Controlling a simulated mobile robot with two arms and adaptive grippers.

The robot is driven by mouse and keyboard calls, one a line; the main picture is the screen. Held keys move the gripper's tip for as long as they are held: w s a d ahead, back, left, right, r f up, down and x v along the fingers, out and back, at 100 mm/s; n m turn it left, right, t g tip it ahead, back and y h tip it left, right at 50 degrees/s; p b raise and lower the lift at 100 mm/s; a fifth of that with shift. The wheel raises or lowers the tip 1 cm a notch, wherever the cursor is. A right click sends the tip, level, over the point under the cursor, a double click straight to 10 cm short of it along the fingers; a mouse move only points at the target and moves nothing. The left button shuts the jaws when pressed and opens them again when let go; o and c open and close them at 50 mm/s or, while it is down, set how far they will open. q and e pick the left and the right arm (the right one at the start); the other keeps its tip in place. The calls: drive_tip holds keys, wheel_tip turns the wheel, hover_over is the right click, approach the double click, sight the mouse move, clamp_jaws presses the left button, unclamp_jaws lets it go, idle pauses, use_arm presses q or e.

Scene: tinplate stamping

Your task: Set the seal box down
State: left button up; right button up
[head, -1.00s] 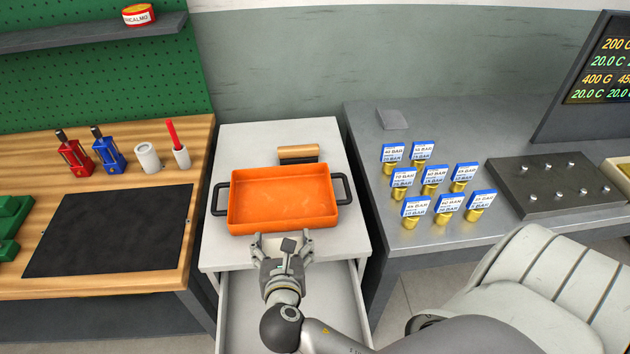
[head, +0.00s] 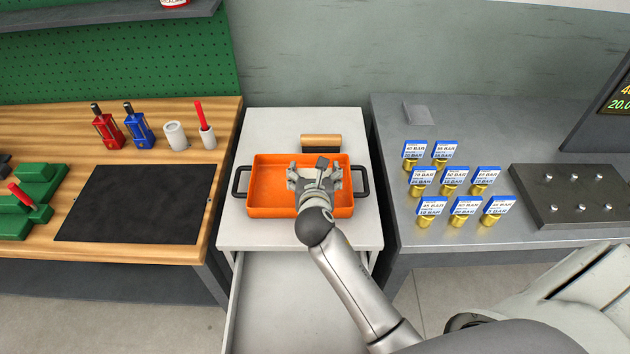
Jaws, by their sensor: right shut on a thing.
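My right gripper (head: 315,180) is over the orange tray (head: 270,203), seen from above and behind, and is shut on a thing. That thing is hidden under the gripper and hand, so I cannot make out the seal box's shape or whether it touches the tray floor. The orange tray has black handles at both sides and stands on the white drawer cabinet (head: 232,225). The visible part of its inside looks empty. My left gripper is not in view.
A wooden-handled tool (head: 321,142) lies behind the tray. Several brass parts with blue-and-white labels (head: 454,180) stand on the grey right-hand table (head: 430,238). The left bench holds a black mat (head: 130,205), a red (head: 107,130) and a blue device (head: 140,130). The drawer (head: 290,300) is open.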

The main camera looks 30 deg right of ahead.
sight(315, 175)
drive_tip(key=w+f, duration=0.1)
drive_tip(key=w+d+f, duration=0.1)
drive_tip(key=f, duration=0.1)
drive_tip(key=w+f, duration=0.1)
drive_tip(key=f, duration=0.1)
drive_tip(key=shift+w+d, duration=0.2)
drive_tip(key=shift+d, duration=0.2)
drive_tip(key=shift+f, duration=1.45)
drive_tip(key=shift+f, duration=0.1)
drive_tip(key=o, duration=1.2)
drive_tip(key=shift+f, duration=0.1)
drive_tip(key=shift+r, duration=0.25)
drive_tip(key=shift+s+a, duration=0.15)
drive_tip(key=shift+s, duration=0.15)
drive_tip(key=v, duration=1.1)
drive_tip(key=shift+s+r, duration=0.15)
